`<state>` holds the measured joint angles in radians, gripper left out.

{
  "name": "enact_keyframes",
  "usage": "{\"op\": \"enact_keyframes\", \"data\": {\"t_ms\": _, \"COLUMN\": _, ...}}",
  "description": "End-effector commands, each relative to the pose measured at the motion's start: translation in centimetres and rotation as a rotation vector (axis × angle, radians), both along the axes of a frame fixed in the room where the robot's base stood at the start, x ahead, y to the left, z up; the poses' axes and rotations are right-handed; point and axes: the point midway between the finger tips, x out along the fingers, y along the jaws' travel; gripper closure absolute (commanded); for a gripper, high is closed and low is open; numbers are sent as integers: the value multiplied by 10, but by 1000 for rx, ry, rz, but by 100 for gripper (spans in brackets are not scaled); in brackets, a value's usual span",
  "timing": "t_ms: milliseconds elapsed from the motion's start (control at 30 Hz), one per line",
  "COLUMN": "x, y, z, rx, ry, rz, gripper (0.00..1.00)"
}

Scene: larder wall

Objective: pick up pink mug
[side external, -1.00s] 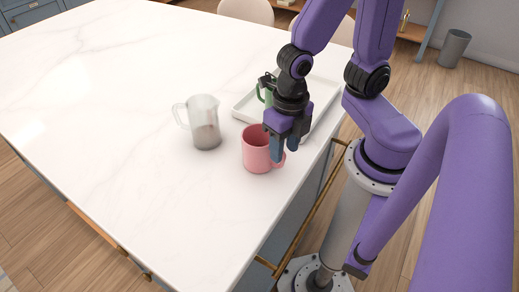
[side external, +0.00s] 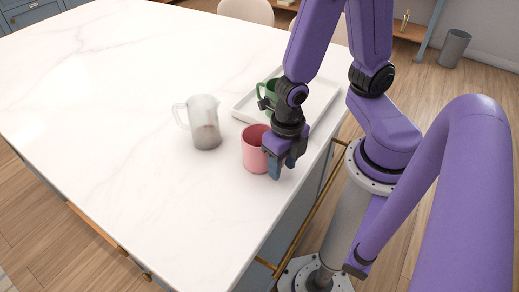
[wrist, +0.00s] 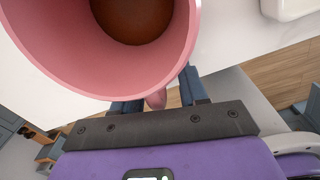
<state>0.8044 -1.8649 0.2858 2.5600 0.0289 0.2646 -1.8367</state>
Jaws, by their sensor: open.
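The pink mug (side external: 255,150) stands upright on the white counter near its front edge. In the wrist view the pink mug (wrist: 100,62) fills the upper left, and brown contents show inside it. My gripper (side external: 284,170) is lowered at the mug's right side, where the handle is. In the wrist view my gripper (wrist: 158,92) has its two fingers apart, with the tip of the pink handle between them. Most of the handle is hidden by the gripper in the side view.
Behind my gripper a white tray (side external: 322,92) holds a green mug (side external: 270,88). The counter (side external: 110,110) is clear to the left. Its edge lies close to the right of my gripper.

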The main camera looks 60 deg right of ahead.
Motion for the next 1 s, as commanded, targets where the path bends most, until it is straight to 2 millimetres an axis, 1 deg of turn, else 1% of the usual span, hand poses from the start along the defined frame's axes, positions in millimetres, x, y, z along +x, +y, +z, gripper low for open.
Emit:
{"op": "enact_keyframes", "data": {"t_ms": 67, "x": 0, "y": 0, "z": 0, "rx": 0, "ry": 0, "rz": 0, "gripper": 57}}
{"op": "enact_keyframes", "data": {"t_ms": 100, "x": 0, "y": 0, "z": 0, "rx": 0, "ry": 0, "rz": 0, "gripper": 60}}
{"op": "enact_keyframes", "data": {"t_ms": 167, "x": 0, "y": 0, "z": 0, "rx": 0, "ry": 0, "rz": -1, "gripper": 80}}
{"op": "enact_keyframes", "data": {"t_ms": 200, "x": 0, "y": 0, "z": 0, "rx": 0, "ry": 0, "rz": -1, "gripper": 93}}
{"op": "enact_keyframes", "data": {"t_ms": 233, "x": 0, "y": 0, "z": 0, "rx": 0, "ry": 0, "rz": -1, "gripper": 100}}
{"op": "enact_keyframes", "data": {"t_ms": 733, "x": 0, "y": 0, "z": 2, "rx": 0, "ry": 0, "rz": -2, "gripper": 100}}
{"op": "enact_keyframes", "data": {"t_ms": 1000, "x": 1, "y": 1, "z": 12, "rx": 4, "ry": -2, "rz": -1, "gripper": 100}}
